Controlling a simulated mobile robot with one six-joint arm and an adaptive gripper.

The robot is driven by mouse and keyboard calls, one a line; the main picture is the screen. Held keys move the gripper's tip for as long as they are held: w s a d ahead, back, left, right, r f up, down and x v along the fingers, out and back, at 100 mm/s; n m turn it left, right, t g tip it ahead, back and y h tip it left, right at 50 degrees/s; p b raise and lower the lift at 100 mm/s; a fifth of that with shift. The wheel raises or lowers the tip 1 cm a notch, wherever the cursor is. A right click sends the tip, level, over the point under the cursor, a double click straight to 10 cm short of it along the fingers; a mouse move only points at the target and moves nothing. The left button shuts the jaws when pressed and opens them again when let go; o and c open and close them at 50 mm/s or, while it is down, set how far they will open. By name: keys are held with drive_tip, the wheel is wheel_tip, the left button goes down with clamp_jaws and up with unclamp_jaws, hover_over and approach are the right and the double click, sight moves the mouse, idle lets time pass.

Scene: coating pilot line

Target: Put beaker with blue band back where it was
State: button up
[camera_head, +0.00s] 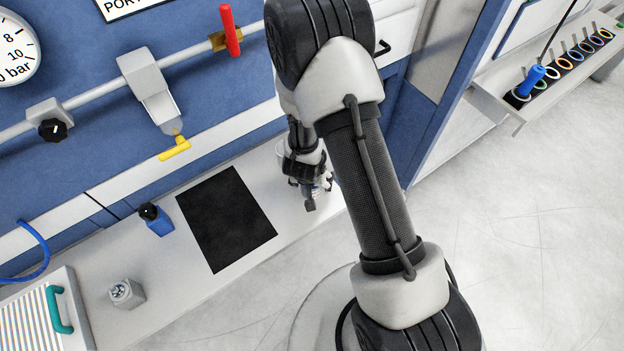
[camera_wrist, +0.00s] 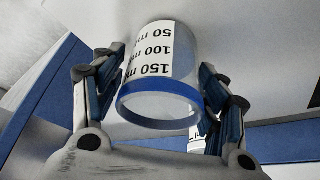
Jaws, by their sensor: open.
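The clear beaker with a blue band (camera_wrist: 158,90) fills the middle of the wrist view. Black volume marks are printed on its white label, and the blue band is at the end nearer the camera. My gripper (camera_wrist: 160,72) is open, with one finger on each side of the beaker. I cannot tell whether the fingers touch it. The beaker's far end is against the pale bench surface, seemingly resting on it. In the head view my gripper (camera_head: 312,188) is low over the right part of the bench, and my arm hides most of the beaker there.
A black mat (camera_head: 226,218) lies on the white bench (camera_head: 185,262), left of my gripper. A pipe with valves runs along the blue wall.

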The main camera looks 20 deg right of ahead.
drive_tip(key=shift+r, duration=0.25)
drive_tip(key=p+v, duration=0.5)
drive_tip(key=v, duration=0.6)
drive_tip(key=shift+s+a+r, duration=0.1)
drive_tip(key=shift+s+r, duration=0.05)
drive_tip(key=shift+r, duration=0.1)
drive_tip(key=s+a+r+n+t+y, duration=0.1)
drive_tip(key=a+r+n+y, duration=0.15)
drive_tip(key=r, duration=0.85)
drive_tip(key=s+a+r+n+y, duration=0.1)
drive_tip(key=s+a+r+y, duration=0.15)
drive_tip(key=r, duration=0.75)
drive_tip(key=s+d+r+n+h, duration=0.1)
drive_tip(key=s+d+r, duration=0.2)
drive_tip(key=s+r, duration=0.2)
drive_tip(key=s+d+r+n+h, duration=0.1)
drive_tip(key=s+r, duration=0.4)
drive_tip(key=s, duration=0.5)
drive_tip(key=shift+s+d+r+h+p, duration=0.3)
drive_tip(key=shift+d+h, duration=0.2)
drive_tip(key=shift+d, duration=0.75)
